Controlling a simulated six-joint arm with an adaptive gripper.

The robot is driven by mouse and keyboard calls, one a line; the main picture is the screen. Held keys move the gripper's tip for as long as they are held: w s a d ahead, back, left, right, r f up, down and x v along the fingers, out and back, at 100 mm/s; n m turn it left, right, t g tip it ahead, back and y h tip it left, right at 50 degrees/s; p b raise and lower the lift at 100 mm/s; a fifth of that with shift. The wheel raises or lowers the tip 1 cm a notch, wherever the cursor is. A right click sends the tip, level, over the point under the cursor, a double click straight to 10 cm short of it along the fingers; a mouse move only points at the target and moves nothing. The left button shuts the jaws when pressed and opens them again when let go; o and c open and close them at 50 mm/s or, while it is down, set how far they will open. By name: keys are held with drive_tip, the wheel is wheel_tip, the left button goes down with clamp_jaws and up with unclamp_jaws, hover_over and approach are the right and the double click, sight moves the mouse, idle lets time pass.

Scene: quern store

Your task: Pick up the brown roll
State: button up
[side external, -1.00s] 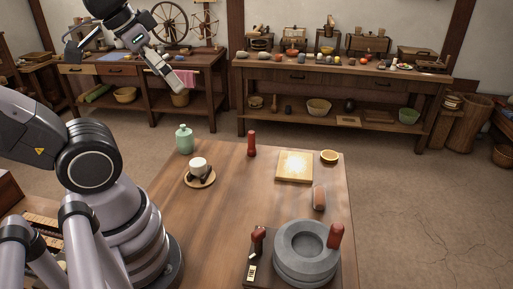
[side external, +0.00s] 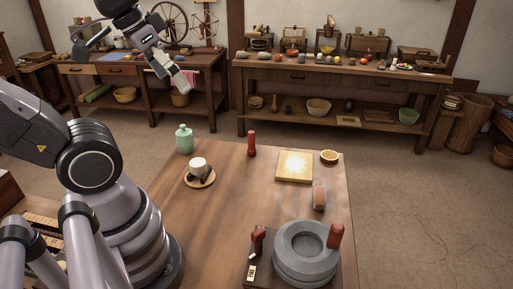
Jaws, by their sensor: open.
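My gripper (side external: 181,84) is open and empty. It hangs high up at the upper left, seen against the back bench, well away from the roll and pointing down to the right.
The quern (side external: 306,253) with a red handle stands at the front right. The table's middle is clear.

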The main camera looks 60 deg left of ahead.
sight(316, 192)
drive_tip(key=w+d+f+n+g+h, duration=0.25)
drive_tip(key=w+f+n+h, duration=0.25)
drive_tip(key=w, duration=0.3)
drive_tip(key=w+d+f+n+g+h, duration=0.2)
drive_tip(key=w+d+f+n+h, duration=0.25)
drive_tip(key=w+f, duration=0.2)
drive_tip(key=w+a+f+n+t, duration=0.3)
drive_tip(key=f+n, duration=0.2)
drive_tip(key=f, duration=0.2)
drive_tip(key=w+a+f+n+t, duration=0.3)
drive_tip(key=f+n, duration=0.3)
drive_tip(key=f, duration=0.2)
drive_tip(key=w+a+f+n+t, duration=0.3)
drive_tip(key=w+f+n, duration=0.2)
drive_tip(key=f, duration=0.3)
drive_tip(key=shift+a+f+n, duration=0.15)
drive_tip(key=shift+a+n, duration=0.2)
drive_tip(key=shift+n, duration=0.1)
drive_tip(key=shift+y, duration=0.25)
drive_tip(key=x, duration=0.8)
drive_tip(key=shift+a+f, duration=0.1)
drive_tip(key=shift+f, duration=0.05)
drive_tip(key=shift+x, duration=2.85)
drive_tip(key=shift+w, duration=0.1)
drive_tip(key=c, duration=0.6)
drive_tip(key=shift+r, duration=0.25)
